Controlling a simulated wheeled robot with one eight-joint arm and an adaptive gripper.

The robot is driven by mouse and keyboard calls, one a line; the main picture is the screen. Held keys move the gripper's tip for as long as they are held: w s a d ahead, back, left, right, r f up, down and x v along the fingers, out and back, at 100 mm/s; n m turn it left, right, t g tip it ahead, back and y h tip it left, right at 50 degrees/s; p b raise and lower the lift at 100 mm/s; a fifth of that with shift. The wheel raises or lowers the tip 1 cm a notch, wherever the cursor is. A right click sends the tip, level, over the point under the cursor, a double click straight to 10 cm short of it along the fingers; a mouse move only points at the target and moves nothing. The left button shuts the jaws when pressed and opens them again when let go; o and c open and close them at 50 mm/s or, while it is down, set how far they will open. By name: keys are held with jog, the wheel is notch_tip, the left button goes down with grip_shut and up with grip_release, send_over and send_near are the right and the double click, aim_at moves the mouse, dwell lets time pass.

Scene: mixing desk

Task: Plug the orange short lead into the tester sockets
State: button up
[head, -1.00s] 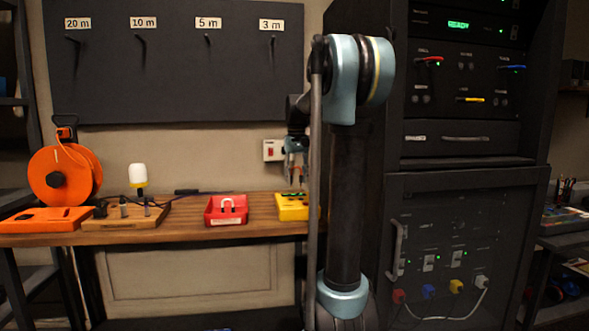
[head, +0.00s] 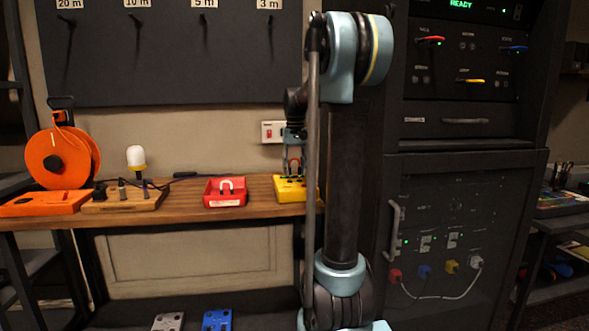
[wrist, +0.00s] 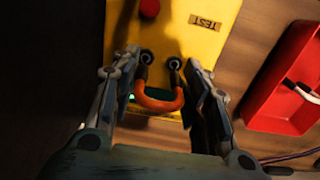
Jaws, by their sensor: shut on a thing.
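The tester is a yellow box (head: 290,190) at the right end of the wooden bench. It also shows in the wrist view (wrist: 203,38), with a TEST label, a red button and two dark round sockets. The orange short lead (wrist: 158,103) is a U-shaped loop in the wrist view. Its two ends point at the sockets; I cannot tell whether they are in or just at the mouths. My gripper (wrist: 160,70) is shut on the lead, one finger on each side. In the head view my gripper (head: 293,158) is just above the tester.
A red tray (head: 225,199) holding a white lead stands left of the tester. Farther left are a wooden board (head: 125,202) with a lamp, and an orange cable reel (head: 62,158). A dark equipment rack (head: 455,180) stands to the right.

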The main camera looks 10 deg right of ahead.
jog(key=shift+s+f, duration=0.1)
jog(key=shift+f, duration=0.5)
jog(key=shift+f, duration=0.5)
dwell(1.7)
jog(key=o, duration=1.5)
jog(key=shift+c, duration=0.2)
jog(key=shift+r, duration=0.1)
notch_tip(320, 180, up, 12)
jog(key=shift+f, duration=0.2)
jog(key=s+f+t, duration=0.2)
jog(key=s+f, duration=2.8)
jog(key=s, duration=0.4)
jog(key=shift+s, duration=0.2)
